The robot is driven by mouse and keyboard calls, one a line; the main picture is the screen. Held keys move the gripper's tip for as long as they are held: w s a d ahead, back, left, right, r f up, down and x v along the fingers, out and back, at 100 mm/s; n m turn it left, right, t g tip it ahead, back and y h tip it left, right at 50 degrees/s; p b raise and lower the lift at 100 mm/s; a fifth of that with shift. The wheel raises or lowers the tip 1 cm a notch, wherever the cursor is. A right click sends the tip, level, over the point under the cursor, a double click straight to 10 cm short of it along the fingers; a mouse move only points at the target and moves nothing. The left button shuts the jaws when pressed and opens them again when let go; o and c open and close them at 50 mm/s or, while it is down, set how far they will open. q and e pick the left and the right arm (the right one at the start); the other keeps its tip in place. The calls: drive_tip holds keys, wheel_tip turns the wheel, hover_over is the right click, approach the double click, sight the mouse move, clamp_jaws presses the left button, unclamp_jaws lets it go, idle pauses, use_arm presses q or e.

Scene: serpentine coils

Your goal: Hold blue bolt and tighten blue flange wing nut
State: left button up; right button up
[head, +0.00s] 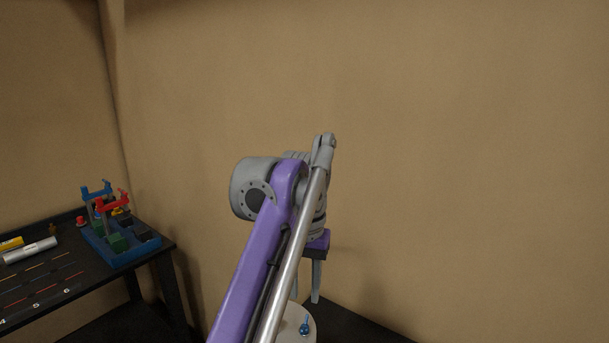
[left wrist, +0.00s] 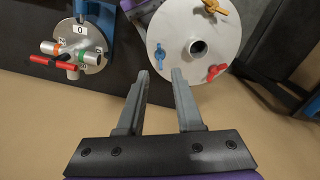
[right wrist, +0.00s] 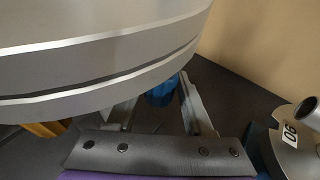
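A blue flange wing nut (head: 305,326) sits on the pale round flange (head: 291,318) at the bottom of the head view. My left gripper (head: 304,299) hangs above the flange, with its fingers pointing down. In the left wrist view my left gripper (left wrist: 160,75) is open and empty, short of the flange face (left wrist: 178,35). In the right wrist view the blue bolt (right wrist: 160,94) shows below the flange rim (right wrist: 110,75), between the spread fingers of my right gripper (right wrist: 160,103). The bolt's upper part is hidden by the rim.
A dark table (head: 70,285) with a blue tray (head: 120,255) is at left.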

sight(305, 321)
clamp_jaws()
use_arm(q)
drive_tip(key=shift+f, duration=3.5)
clamp_jaws()
